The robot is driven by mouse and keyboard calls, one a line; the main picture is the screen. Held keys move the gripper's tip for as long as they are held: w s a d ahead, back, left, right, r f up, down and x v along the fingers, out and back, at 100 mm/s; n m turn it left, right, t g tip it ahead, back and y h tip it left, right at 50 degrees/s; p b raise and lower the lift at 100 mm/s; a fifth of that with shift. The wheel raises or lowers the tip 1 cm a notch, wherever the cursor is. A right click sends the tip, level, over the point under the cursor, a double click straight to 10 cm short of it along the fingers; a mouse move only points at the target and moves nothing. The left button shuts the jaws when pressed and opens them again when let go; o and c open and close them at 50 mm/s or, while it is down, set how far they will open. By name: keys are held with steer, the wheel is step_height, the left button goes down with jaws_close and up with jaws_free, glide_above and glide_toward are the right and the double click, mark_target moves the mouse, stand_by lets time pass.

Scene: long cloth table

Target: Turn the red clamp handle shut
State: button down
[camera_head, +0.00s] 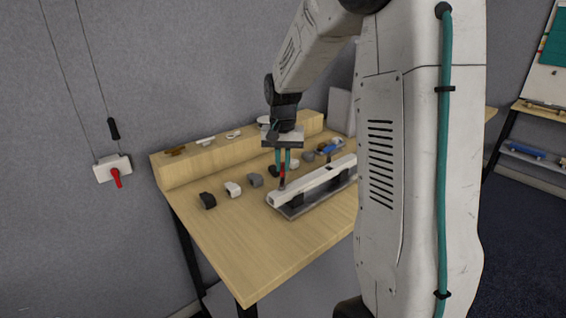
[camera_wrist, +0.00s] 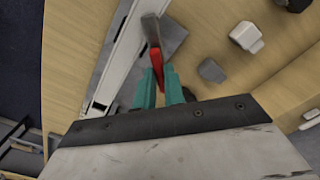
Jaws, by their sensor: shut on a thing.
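The red clamp handle (camera_head: 283,173) stands at the near left part of a long white fixture (camera_head: 318,180) on the table. In the wrist view the red handle (camera_wrist: 156,60) shows between my teal fingertips, with a grey tapered piece (camera_wrist: 151,28) beyond it. My gripper (camera_head: 283,166) points down over the fixture. It is shut on the red handle, as the wrist view (camera_wrist: 158,76) also shows. The fingers hide part of the handle. The white fixture (camera_wrist: 115,55) runs along the left of the handle in the wrist view.
A row of small dark, white and grey blocks (camera_head: 233,188) stands left of the fixture. A wooden ledge (camera_head: 190,165) carries small parts at the back. A wall box with a red switch (camera_head: 117,177) hangs at left. The table's front (camera_head: 245,270) is clear.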

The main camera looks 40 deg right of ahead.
mark_target(282, 167)
steer(key=n, duration=0.4)
steer(key=shift+n, duration=2.2)
steer(key=c, duration=1.5)
jaws_free()
step_height(282, 167, up, 8)
steer(key=shift+f, duration=0.1)
